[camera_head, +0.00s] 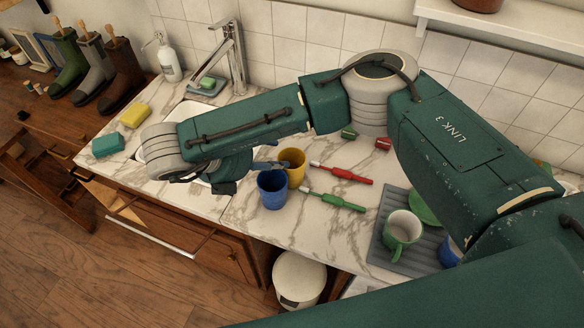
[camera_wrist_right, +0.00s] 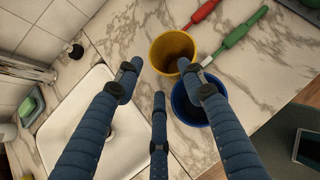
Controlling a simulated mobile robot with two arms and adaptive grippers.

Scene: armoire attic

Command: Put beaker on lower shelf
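Two cups that could be the beaker stand close together on the marble counter: a blue one (camera_head: 272,191) in front and a yellow one (camera_head: 292,168) behind it. Both also show in the right wrist view, the yellow cup (camera_wrist_right: 168,48) above the blue cup (camera_wrist_right: 187,106). My right gripper (camera_head: 256,168) is beside them on their left. In the right wrist view its fingers (camera_wrist_right: 160,84) are spread with nothing between them; one finger overlaps the blue cup's rim in the picture, and contact cannot be told. A white wall shelf (camera_head: 510,27) shows at upper right; whether it is the lower one is unclear. My left gripper is out of view.
A sink (camera_wrist_right: 90,118) lies beside the cups under my right arm. A red tool (camera_head: 342,173) and a green tool (camera_head: 333,201) lie right of them. Sponges (camera_head: 134,116) lie left.

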